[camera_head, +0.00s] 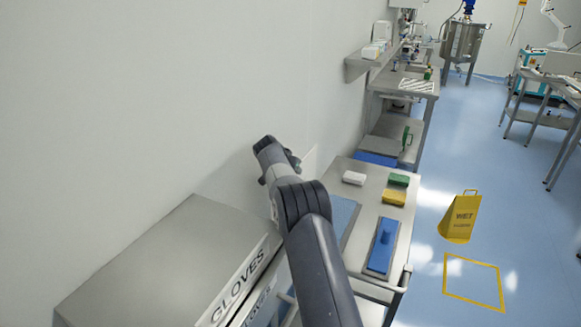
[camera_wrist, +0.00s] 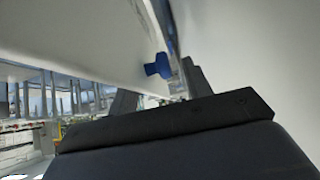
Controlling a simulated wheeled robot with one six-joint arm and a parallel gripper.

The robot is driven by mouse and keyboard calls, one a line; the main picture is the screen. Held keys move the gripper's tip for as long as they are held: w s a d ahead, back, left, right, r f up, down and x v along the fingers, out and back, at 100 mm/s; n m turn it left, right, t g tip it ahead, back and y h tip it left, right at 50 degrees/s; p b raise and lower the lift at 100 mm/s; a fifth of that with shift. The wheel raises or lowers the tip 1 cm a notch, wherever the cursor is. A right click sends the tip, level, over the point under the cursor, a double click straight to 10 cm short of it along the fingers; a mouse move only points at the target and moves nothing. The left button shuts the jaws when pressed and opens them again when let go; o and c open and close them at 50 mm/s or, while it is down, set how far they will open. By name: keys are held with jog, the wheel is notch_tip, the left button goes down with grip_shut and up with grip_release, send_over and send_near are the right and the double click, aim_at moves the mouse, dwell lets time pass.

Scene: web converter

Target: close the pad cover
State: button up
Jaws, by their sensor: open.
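In the wrist view a pale, flat panel (camera_wrist: 95,45), which looks like the raised pad cover, slants across the upper left. A blue knob (camera_wrist: 158,67) sticks out near its edge. My gripper (camera_wrist: 156,80) is open, with its dark fingers on either side of the knob in the picture; I cannot tell whether they touch it. In the head view a white panel edge (camera_head: 310,163) stands near the wall, partly hidden by my arm. A blue textured pad (camera_head: 342,214) lies on the steel cart below it.
The steel cart (camera_head: 368,212) bears a white block (camera_head: 354,178), a green block (camera_head: 399,179), a yellow block (camera_head: 393,197) and a blue-topped tray (camera_head: 383,245). A GLOVES box (camera_head: 165,262) stands at lower left. A yellow wet-floor sign (camera_head: 460,217) stands at right.

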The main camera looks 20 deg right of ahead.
jog(key=shift+w+d+f, duration=0.15)
jog(key=shift+d+f, duration=0.05)
grip_shut()
dwell(0.6)
